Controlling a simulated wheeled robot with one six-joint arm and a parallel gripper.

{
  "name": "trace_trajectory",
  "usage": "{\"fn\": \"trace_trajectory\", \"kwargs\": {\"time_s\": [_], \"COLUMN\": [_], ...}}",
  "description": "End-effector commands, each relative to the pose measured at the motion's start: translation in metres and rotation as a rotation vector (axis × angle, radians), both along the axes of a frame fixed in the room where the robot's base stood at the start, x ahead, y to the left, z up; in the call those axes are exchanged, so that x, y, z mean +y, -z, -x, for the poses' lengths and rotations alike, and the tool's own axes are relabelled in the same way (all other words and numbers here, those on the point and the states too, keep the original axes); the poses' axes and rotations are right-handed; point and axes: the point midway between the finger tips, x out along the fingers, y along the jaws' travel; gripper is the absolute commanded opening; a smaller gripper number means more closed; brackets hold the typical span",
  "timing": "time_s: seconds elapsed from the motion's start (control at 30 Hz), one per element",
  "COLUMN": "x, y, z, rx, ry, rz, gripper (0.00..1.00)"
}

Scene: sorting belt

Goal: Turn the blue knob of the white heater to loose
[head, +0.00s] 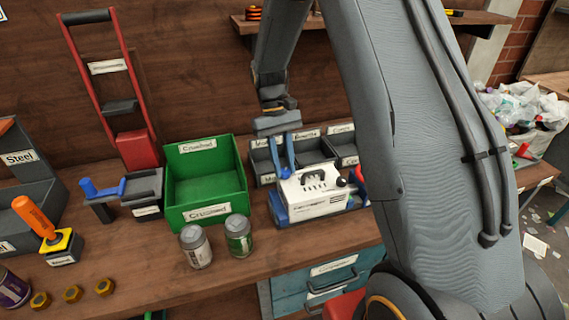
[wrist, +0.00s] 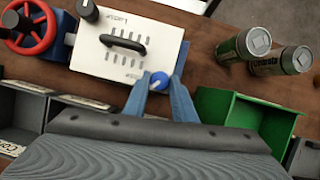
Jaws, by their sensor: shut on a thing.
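The white heater (head: 318,195) sits on the bench and has a black top handle, rows of dark slots and labels. In the wrist view its white top (wrist: 88,52) fills the upper middle. The blue knob (wrist: 163,78) is at its near right edge in that view, with a pale mark on its top. It also shows in the head view (head: 286,173). My gripper (wrist: 162,84) points down at the knob, its two blue fingers shut on either side of it. The fingers hide part of the knob's sides, and I cannot read its setting.
A black knob (wrist: 88,10) and a red wheel (wrist: 28,28) are at the heater's other end. A green crate (head: 212,183) and two cans (head: 196,247) stand to the left. Dark labelled bins (head: 313,150) are close behind. Bench space in front is clear.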

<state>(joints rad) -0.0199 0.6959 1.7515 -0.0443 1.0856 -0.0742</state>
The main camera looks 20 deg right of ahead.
Motion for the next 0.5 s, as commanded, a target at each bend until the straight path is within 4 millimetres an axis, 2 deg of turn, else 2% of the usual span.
{"fn": "trace_trajectory", "kwargs": {"time_s": [0.2, 0.5], "x": [0.0011, 0.0011], "y": [-0.0006, -0.0004], "z": [0.0006, 0.0005], "rx": [0.001, 0.001], "ry": [-0.086, -0.125], "rz": [0.000, 0.000], "gripper": [0.01, 0.01]}}
